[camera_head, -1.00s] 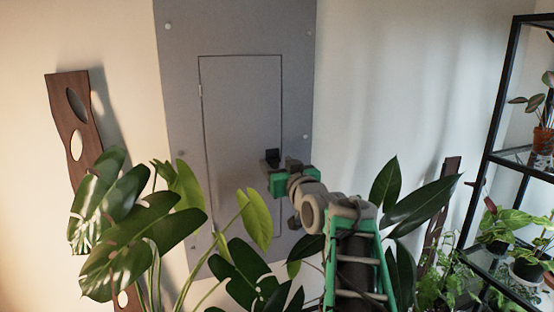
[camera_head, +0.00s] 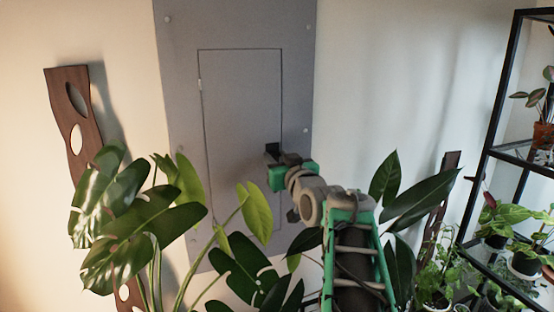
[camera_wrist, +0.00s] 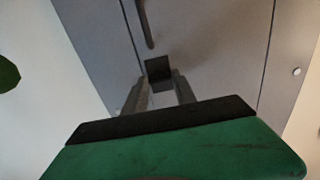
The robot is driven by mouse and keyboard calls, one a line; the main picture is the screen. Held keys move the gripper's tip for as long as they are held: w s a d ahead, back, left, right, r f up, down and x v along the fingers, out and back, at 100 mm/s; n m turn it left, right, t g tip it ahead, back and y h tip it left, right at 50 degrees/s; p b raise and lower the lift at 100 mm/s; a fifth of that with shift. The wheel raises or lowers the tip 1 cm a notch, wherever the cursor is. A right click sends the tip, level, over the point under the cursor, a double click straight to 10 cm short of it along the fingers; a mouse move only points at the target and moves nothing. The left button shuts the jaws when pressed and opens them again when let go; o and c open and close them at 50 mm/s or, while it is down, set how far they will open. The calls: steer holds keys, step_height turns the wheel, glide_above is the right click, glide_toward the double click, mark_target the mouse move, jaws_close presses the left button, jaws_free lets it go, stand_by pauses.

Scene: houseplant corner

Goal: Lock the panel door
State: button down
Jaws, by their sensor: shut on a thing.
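The grey panel door (camera_head: 235,110) is set in a larger grey wall panel (camera_head: 180,60) and looks closed, flush with its frame. A small dark latch (camera_head: 271,149) sticks out near the door's right edge. In the wrist view the dark latch (camera_wrist: 158,68) sits between my fingertips. My gripper (camera_head: 279,156) is at the door's right side, shut on the latch, with its green body just in front of the door. A grey bar-like shape (camera_wrist: 146,22) shows on the door beyond the latch; I cannot tell what it is. The gripper partly hides the latch in the head view.
Large-leaved plants (camera_head: 130,215) stand in front of the panel's lower part, and dark leaves (camera_head: 415,205) flank my arm on the right. A black shelf (camera_head: 490,130) with potted plants is at the right. A brown wooden board (camera_head: 72,120) leans at the left.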

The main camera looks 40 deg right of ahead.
steer(key=shift+f+b, duration=0.15)
steer(key=shift+b, duration=0.35)
steer(key=n+b, duration=1.3)
steer(key=b, duration=0.7)
steer(key=shift+f, duration=0.15)
steer(key=n+b, duration=0.2)
steer(key=n, duration=0.1)
steer(key=n+b, duration=0.1)
steer(key=n, duration=0.1)
steer(key=shift+r+b, duration=0.25)
steer(key=shift+b, duration=0.1)
steer(key=c, duration=1)
jaws_free()
